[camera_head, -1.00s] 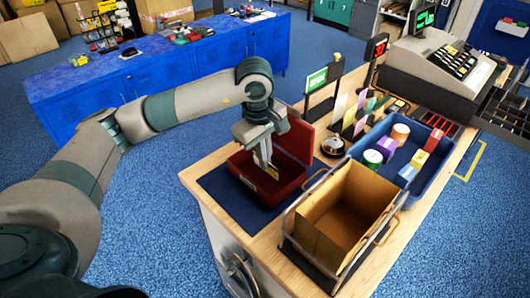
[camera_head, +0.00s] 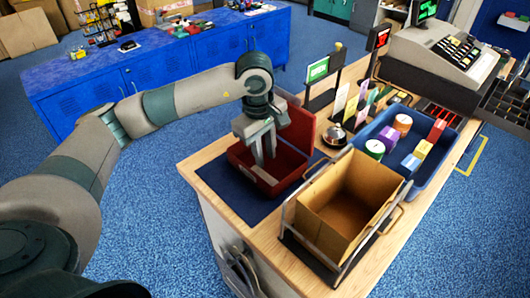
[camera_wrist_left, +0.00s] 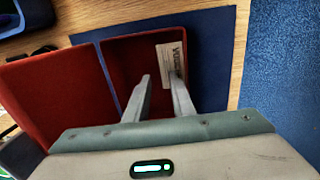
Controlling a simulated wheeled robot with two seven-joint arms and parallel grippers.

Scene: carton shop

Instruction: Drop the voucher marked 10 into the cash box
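The red cash box (camera_head: 286,183) stands on a dark blue mat (camera_head: 222,186) on the wooden counter, its lid up. The lid shows on the left in the left wrist view. My left gripper (camera_head: 265,160) points down into the box; its two fingers are apart and empty in the left wrist view (camera_wrist_left: 160,76). A pale voucher (camera_wrist_left: 168,62) with printed letters lies in the box against its side, partly behind a finger. It shows as a light strip in the head view (camera_head: 265,175). Its number is not readable. My right gripper is not in view.
An open cardboard carton (camera_head: 345,205) in a metal frame stands right of the box. Behind are a bell (camera_head: 335,135), a blue tray (camera_head: 407,163) of small goods, upright coloured cards (camera_head: 352,103) and a cash register (camera_head: 440,65).

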